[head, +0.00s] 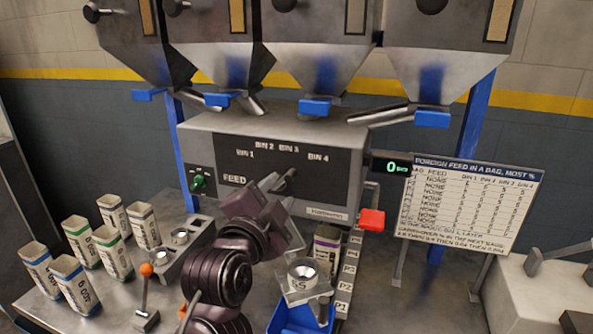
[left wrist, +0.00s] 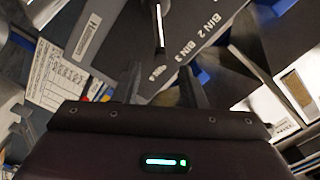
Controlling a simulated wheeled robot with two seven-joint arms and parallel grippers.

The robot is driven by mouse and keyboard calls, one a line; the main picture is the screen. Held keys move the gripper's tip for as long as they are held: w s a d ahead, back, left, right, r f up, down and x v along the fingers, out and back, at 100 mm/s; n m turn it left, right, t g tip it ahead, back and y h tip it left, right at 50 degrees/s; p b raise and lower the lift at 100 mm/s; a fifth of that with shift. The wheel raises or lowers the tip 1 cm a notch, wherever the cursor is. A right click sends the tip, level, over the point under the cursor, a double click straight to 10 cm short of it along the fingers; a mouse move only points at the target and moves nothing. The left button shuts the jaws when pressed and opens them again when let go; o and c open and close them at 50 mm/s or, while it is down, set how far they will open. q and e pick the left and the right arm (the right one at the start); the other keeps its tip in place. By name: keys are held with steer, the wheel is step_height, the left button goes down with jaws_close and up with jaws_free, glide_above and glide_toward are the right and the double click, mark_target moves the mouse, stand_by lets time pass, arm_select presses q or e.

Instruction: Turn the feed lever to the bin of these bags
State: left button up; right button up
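The feed lever (head: 289,175) is on the dark panel (head: 331,178) of the grey feed box, which is lettered FEED and BIN 1 to BIN 4. Its handle slants up to the right; my gripper hides its lower part, so I cannot tell its exact bin. My left gripper (head: 283,203) is close in front of the panel. Several open bags (head: 105,250) with blue, green and grey bands stand at left. My right gripper is not in view.
Hoppers (head: 314,68) with blue gates hang above. A red block (head: 371,220) juts out at the box's right. An orange-knobbed lever (head: 146,270) stands front left. A blue tray (head: 293,318) is below. A chart board (head: 470,203) stands at right.

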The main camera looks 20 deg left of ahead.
mark_target(287, 181)
arm_select(q)
steer(key=w, duration=0.1)
steer(key=w+p, duration=0.1)
steer(key=shift+w+r, duration=0.3)
steer(key=shift+w, duration=0.1)
steer(key=w, duration=0.2)
steer(key=shift+w+d+f, duration=0.15)
steer(key=shift+w, duration=0.25)
steer(key=shift+w+p, duration=0.3)
steer(key=shift+w, duration=0.1)
steer(key=shift+f, duration=0.1)
jaws_close()
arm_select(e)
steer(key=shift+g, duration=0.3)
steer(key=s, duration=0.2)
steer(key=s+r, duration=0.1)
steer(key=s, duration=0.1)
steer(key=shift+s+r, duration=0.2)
